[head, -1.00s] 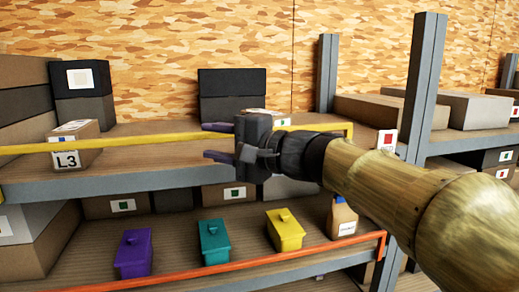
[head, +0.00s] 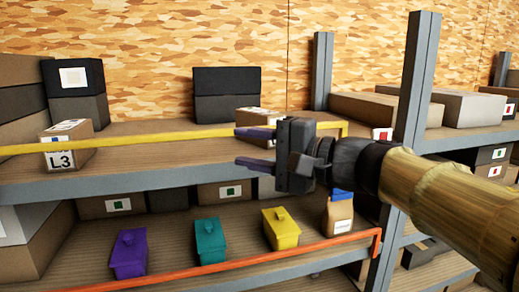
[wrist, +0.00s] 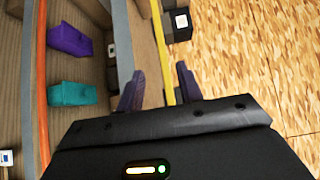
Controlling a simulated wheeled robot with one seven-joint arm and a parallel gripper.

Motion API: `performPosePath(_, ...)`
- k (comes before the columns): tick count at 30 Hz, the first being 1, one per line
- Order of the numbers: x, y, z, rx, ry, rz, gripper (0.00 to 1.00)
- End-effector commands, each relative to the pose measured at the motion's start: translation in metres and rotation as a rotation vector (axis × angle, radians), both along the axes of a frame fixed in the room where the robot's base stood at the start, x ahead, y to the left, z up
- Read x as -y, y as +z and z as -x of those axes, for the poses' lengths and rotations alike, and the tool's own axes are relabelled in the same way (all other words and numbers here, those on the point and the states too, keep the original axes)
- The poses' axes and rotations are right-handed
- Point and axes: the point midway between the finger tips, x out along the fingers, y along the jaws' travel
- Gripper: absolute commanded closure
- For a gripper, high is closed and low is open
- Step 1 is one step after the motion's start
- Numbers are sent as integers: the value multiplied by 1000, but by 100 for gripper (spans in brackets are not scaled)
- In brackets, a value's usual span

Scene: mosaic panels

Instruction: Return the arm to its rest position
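My gripper (head: 256,149) is in front of the upper shelf in the head view, with its two purple fingers pointing left. The fingers are apart with nothing between them. In the wrist view my gripper (wrist: 158,92) also shows its two fingers spread and empty. My arm (head: 430,195) reaches in from the right side of the head view and hides part of the shelving behind it.
A box marked L3 (head: 62,160) stands upper left.

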Motion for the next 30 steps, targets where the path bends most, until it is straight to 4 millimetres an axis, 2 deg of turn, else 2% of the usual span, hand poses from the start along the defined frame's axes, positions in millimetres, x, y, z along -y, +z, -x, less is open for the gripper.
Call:
performPosePath(6,12,-1,7,1,3,-1,64)
performPosePath(15,14,-1,6,3,-1,-1,64)
performPosePath(19,15,-10,-1,33,-32,1,64)
performPosePath(23,24,-32,-21,111,-128,21,64)
performPosePath(30,58,-100,-67,260,-396,163,64)
